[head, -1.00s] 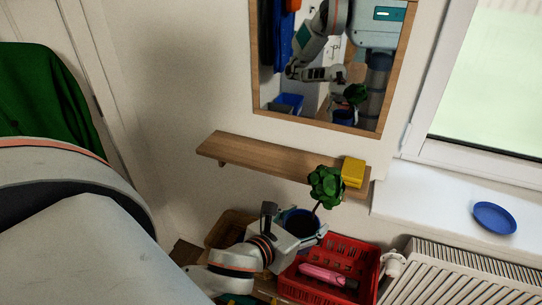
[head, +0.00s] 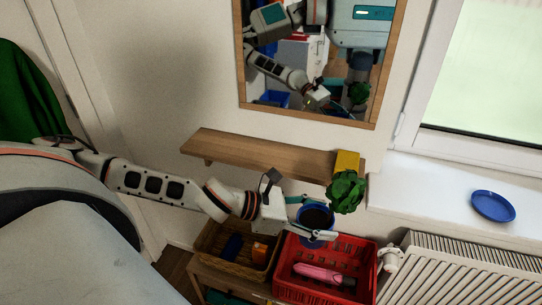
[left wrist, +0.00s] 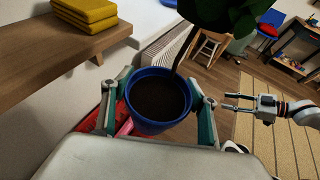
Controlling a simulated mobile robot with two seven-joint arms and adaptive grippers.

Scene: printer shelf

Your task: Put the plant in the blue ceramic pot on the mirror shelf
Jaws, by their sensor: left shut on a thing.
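The plant in the blue ceramic pot (head: 314,218) has a bushy green crown (head: 346,191) on a leaning stem. My left gripper (head: 318,226) is shut around the pot, its fingers on opposite sides. In the left wrist view the pot (left wrist: 158,122) shows dark soil and looks roughly upright. The wooden mirror shelf (head: 250,153) is on the wall below the mirror (head: 310,111). The pot is in front of and below the shelf's right end in the head view. My right gripper (left wrist: 236,102) shows at the right of the left wrist view, fingers apart and empty.
A yellow stack (head: 346,163) sits at the shelf's right end; the rest of the shelf is bare. Below are a red basket (head: 362,262) with a pink item and a wicker basket (head: 212,243). A radiator (head: 460,275) and a windowsill with a blue plate (head: 493,206) are right.

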